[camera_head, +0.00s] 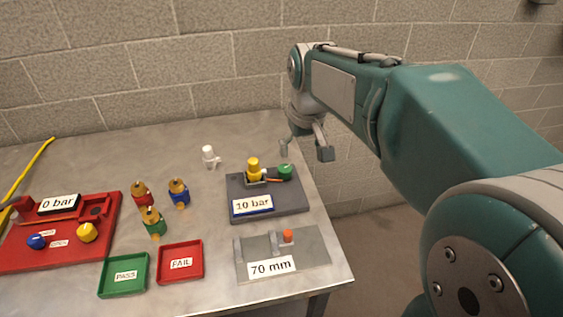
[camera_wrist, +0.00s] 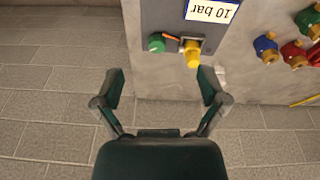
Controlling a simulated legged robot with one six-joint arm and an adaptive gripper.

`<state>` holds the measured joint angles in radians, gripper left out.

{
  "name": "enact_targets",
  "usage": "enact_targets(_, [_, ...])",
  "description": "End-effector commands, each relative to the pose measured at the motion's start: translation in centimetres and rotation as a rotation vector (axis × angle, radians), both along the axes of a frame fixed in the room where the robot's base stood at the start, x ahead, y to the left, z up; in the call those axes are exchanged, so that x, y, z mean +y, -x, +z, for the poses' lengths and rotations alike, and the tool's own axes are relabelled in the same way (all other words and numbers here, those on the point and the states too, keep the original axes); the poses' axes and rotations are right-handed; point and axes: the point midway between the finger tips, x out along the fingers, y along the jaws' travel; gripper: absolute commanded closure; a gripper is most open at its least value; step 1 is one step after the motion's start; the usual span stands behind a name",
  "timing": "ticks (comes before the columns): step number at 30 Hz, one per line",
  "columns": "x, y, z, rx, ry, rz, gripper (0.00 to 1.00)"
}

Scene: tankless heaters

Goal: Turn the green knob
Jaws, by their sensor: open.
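The green knob (camera_head: 285,171) stands on the grey plate (camera_head: 290,203) labelled "10 bar", just right of a yellow fitting (camera_head: 253,169). In the wrist view the green knob (camera_wrist: 157,43) lies left of the yellow fitting (camera_wrist: 192,53), near the plate's edge. My gripper (camera_head: 304,150) is above the table's back right edge, behind and a little above the knob. In the wrist view its two fingers (camera_wrist: 162,87) are spread apart with nothing between them. The knob is beyond the fingertips, and they do not touch it.
A "70 mm" grey plate (camera_head: 300,262) with an orange button stands in front. Red and green trays (camera_head: 181,278), several coloured valves (camera_head: 178,193), a white fitting (camera_head: 209,156) and a red "0 bar" panel (camera_head: 52,257) are to the left. A block wall (camera_head: 150,60) rises behind the table.

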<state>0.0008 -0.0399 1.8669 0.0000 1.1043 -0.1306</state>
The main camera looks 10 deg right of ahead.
Motion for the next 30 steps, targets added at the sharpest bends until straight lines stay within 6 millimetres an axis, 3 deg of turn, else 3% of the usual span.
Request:
enact_targets(3, [0.0,-3.0,-1.1,0.043,0.003,0.018,0.08])
enact_targets(15, [0.0,-11.5,-6.6,0.173,0.010,0.078,0.08])
enact_targets(21, [-0.1,-13.5,-8.4,0.207,0.010,0.095,0.08])
enact_targets(26, [-0.1,-13.6,-9.2,0.212,0.010,0.097,0.08])
enact_targets(30, [-0.1,-13.6,-11.3,0.215,0.010,0.097,0.08])
